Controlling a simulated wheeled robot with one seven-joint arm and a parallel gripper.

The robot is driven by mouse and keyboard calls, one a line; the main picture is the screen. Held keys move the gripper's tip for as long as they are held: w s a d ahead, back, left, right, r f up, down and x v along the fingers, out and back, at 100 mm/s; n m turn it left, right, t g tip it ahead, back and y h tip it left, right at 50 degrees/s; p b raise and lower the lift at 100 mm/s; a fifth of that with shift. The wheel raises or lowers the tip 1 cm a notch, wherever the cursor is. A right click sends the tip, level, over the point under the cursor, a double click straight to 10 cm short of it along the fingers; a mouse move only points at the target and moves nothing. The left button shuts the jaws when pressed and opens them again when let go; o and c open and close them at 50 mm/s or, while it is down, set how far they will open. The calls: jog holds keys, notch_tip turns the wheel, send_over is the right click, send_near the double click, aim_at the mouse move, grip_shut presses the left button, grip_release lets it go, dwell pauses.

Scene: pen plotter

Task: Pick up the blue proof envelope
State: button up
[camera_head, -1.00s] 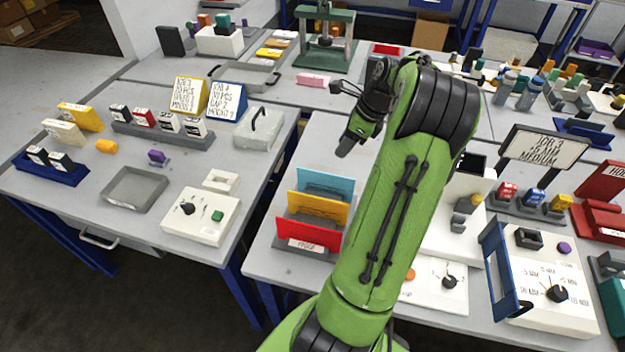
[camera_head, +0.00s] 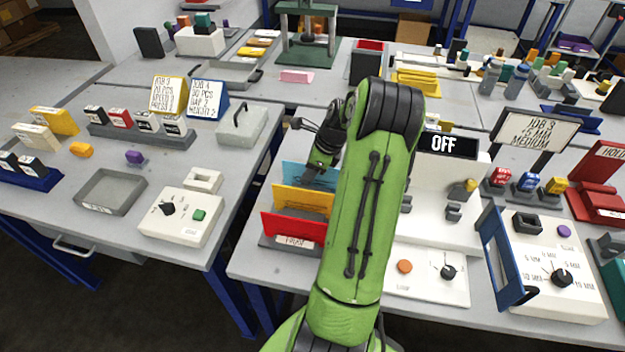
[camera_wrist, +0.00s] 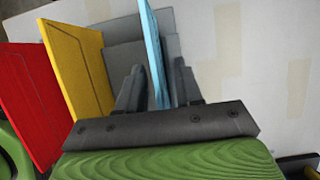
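The blue proof envelope (camera_head: 296,173) stands upright at the back of a grey rack (camera_head: 272,243), behind the yellow envelope (camera_head: 300,201) and the red envelope (camera_head: 290,228). In the wrist view the blue envelope (camera_wrist: 152,48) shows nearly edge-on between my two dark fingers. My gripper (camera_wrist: 159,68) is open, with one finger on each side of the envelope and a visible gap to the right finger. In the head view my gripper (camera_head: 315,172) is low at the envelope's top edge, and my arm hides its right part.
The yellow envelope (camera_wrist: 78,62) stands close beside the left finger, with the red envelope (camera_wrist: 32,95) beyond it. A white machine with an OFF display (camera_head: 447,143) stands right of my arm. Bare table lies on the wrist view's right side.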

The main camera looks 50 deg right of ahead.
jog(key=shift+r, duration=0.1)
grip_shut()
